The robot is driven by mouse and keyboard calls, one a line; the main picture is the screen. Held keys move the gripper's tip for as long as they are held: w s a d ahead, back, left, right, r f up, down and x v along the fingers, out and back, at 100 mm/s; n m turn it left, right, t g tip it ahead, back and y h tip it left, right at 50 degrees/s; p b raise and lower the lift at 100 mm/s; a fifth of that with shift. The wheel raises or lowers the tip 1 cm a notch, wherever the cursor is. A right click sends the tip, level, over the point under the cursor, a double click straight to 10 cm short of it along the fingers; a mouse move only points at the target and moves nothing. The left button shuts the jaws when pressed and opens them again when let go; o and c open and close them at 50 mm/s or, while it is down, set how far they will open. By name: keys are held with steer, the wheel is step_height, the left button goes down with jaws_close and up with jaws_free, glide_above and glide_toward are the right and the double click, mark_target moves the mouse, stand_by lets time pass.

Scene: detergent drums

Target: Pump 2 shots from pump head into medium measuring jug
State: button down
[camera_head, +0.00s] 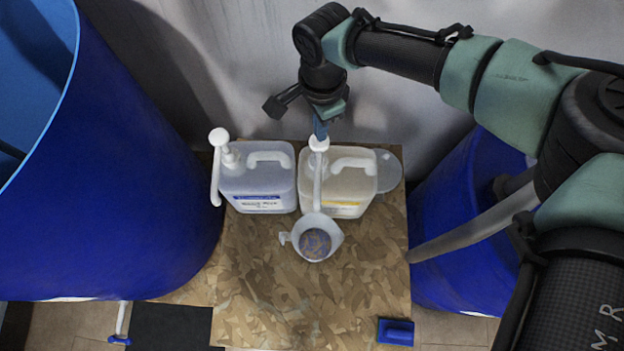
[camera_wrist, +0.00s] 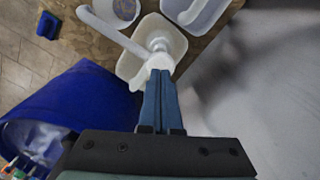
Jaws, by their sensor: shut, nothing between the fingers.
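A pale canister with a yellow-edged label (camera_head: 350,190) stands on the board. Its white pump head (camera_head: 318,144) has a long spout reaching toward the near side, over a measuring jug (camera_head: 335,238). The jug is small, translucent and round with a side handle; the board's pattern shows through its bottom. My gripper (camera_head: 320,130) is shut, pointing down, with its tips at the top of this pump head. In the wrist view the blue fingers (camera_wrist: 159,73) meet the white pump top (camera_wrist: 160,61); whether they press on it I cannot tell. The jug (camera_wrist: 118,10) is partly cut off there.
A second canister with a blue label (camera_head: 260,190) and its own white pump (camera_head: 218,140) stands close at left. Large blue drums stand left (camera_head: 120,190) and right (camera_head: 440,230). A round translucent piece (camera_head: 389,172) is by the right canister. A blue block (camera_head: 395,332) lies near the front edge.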

mark_target(320, 144)
stand_by(0.5)
steer(key=shift+f+b, duration=1.5)
steer(key=shift+f, duration=1.35)
step_height(320, 144, up, 6)
steer(key=p, duration=0.6)
steer(key=shift+f, duration=0.15)
step_height(320, 144, up, 6)
steer(key=p, duration=0.6)
steer(key=shift+p, duration=0.3)
